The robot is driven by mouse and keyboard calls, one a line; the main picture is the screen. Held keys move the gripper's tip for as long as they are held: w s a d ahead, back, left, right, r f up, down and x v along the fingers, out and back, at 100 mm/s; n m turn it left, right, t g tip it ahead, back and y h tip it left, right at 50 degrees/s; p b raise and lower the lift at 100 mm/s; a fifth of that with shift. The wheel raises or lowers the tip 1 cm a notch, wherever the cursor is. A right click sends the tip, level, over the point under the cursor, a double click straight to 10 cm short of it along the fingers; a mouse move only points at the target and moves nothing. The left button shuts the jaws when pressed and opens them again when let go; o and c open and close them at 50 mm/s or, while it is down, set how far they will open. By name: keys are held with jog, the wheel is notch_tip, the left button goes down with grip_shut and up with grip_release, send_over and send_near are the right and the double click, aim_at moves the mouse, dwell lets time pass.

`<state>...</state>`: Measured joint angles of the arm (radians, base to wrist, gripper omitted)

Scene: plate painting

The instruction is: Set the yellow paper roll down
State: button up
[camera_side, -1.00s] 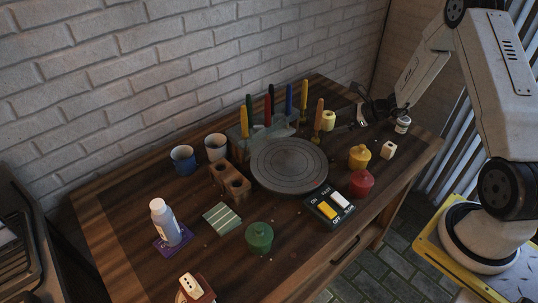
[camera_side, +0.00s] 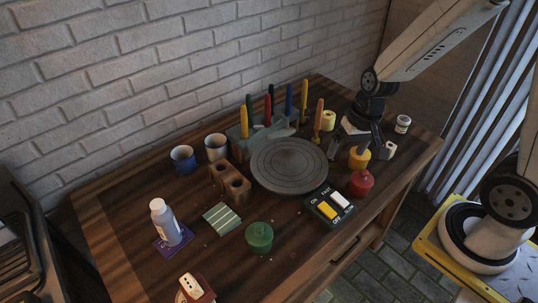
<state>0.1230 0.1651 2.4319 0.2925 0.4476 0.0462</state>
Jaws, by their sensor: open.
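The yellow paper roll (camera_side: 328,120) stands upright on the table at the back right, behind the turntable and beside the orange brush. My gripper (camera_side: 348,145) is open, pointing down just above and behind the yellow pot (camera_side: 359,158). It is in front of the roll and apart from it. The fingertips are small and dark here, and whether they touch the yellow pot I cannot tell.
The grey turntable (camera_side: 289,166) lies left of my gripper. A red pot (camera_side: 361,183), a small white block (camera_side: 388,150) and a white jar (camera_side: 402,124) stand nearby. Colored tools stand in a rack (camera_side: 240,146) behind. The front left table has some free room.

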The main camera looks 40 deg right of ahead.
jog(key=n, duration=0.1)
jog(key=s+a+r+n+h, duration=0.1)
jog(key=n, duration=0.1)
jog(key=s+r+n+t, duration=0.1)
jog(key=n, duration=0.1)
jog(key=shift+s+a, duration=0.1)
jog(key=shift+a, duration=0.15)
jog(key=shift+f, duration=0.1)
dwell(0.9)
